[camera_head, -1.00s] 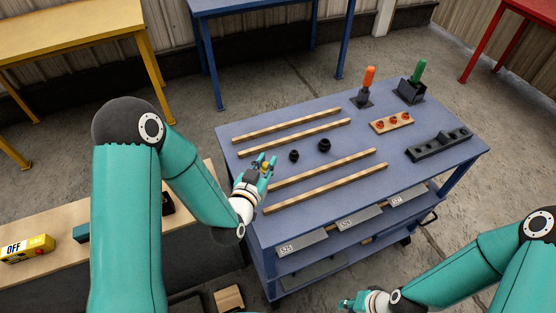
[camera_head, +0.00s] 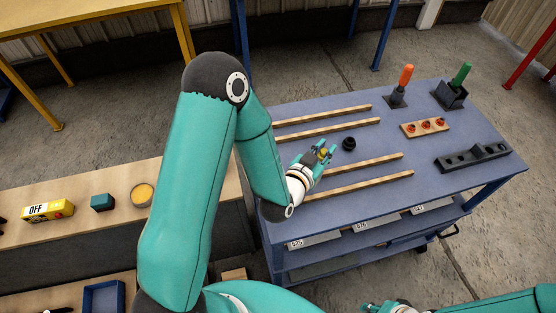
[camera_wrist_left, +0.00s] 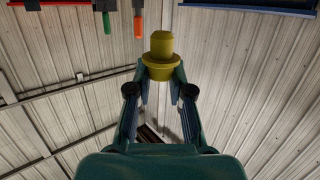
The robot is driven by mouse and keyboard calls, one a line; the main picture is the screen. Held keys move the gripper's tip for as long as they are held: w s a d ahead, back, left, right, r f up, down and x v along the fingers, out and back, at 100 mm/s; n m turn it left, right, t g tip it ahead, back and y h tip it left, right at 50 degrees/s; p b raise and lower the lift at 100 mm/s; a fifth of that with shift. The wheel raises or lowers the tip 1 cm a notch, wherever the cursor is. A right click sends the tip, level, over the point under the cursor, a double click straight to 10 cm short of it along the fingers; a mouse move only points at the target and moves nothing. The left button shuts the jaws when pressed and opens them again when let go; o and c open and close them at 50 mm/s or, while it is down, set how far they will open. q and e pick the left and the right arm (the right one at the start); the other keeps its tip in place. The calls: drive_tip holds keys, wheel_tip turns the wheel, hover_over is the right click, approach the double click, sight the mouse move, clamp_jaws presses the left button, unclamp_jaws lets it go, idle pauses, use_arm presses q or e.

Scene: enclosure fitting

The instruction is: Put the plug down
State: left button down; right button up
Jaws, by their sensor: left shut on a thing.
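The yellow plug (camera_wrist_left: 162,55) stands out from between the fingertips of my left gripper (camera_wrist_left: 160,80) in the left wrist view, its wide flange just above them. In the head view the left gripper (camera_head: 320,155) is shut on the plug, over the blue bench top (camera_head: 440,130) between two pairs of wooden strips. The plug is small and partly hidden by the fingers there. A black ring-like part (camera_head: 348,143) sits on the bench just right of the left gripper. My right gripper (camera_head: 374,308) is at the bottom edge, partly cut off; its jaws are unclear.
Wooden strips (camera_head: 358,178) lie on the bench. Behind and right are an orange-handled tool (camera_head: 404,77), a green-handled one (camera_head: 461,76), a wooden block with red parts (camera_head: 425,127) and a dark holder (camera_head: 474,157). A side table (camera_head: 100,232) is at left.

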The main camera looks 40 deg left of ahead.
use_arm(q)
drive_tip(key=a+r+m+g+h+b, duration=0.2)
drive_tip(key=a+r+m+h+b, duration=0.35)
drive_tip(key=r+h, duration=0.55)
drive_tip(key=s+a+r+m+y+b, duration=0.1)
drive_tip(key=s+a+m+b, duration=0.15)
drive_tip(key=a, duration=0.35)
drive_tip(key=shift+n, duration=0.4)
drive_tip(key=f, duration=1.4)
drive_tip(key=shift+s+f+p, duration=0.2)
drive_tip(key=shift+f+p, duration=0.05)
drive_tip(key=shift+p, duration=0.1)
drive_tip(key=shift+f, duration=2.4)
